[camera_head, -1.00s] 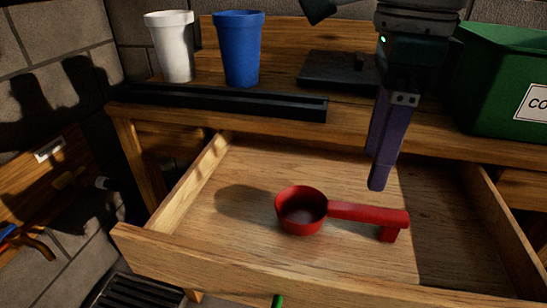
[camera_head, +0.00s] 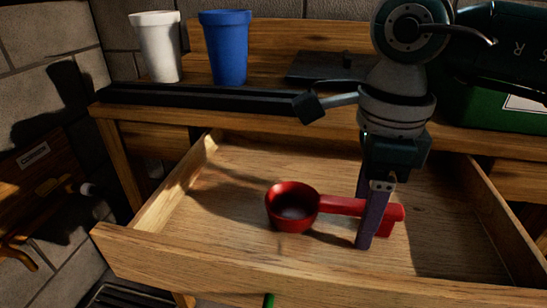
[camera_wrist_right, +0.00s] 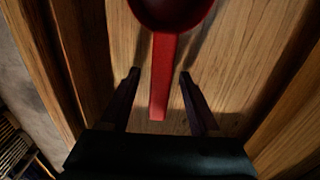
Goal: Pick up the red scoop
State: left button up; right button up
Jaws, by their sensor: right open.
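The red scoop (camera_head: 291,206) lies in the open wooden drawer, its round bowl to the left and its handle reaching right. My right gripper (camera_head: 366,240) is low in the drawer at the handle; its near finger crosses in front of the handle and hides part of it. In the right wrist view the scoop's handle (camera_wrist_right: 163,82) runs between the two parted fingers of the right gripper (camera_wrist_right: 158,84), with a gap on both sides. The bowl is at the top edge there, partly cut off. My left gripper is not in view.
The drawer's front wall (camera_head: 300,285) and side walls surround the scoop. On the bench behind stand a white cup (camera_head: 156,48) and a blue cup (camera_head: 226,48), near a long black bar (camera_head: 200,103). A green bin (camera_head: 490,112) is at the right, partly behind my arm.

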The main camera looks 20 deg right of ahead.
grip_shut()
dwell(0.3)
jog(key=shift+r, duration=0.15)
notch_tip(320, 180, up, 20)
jog(key=p, duration=0.4)
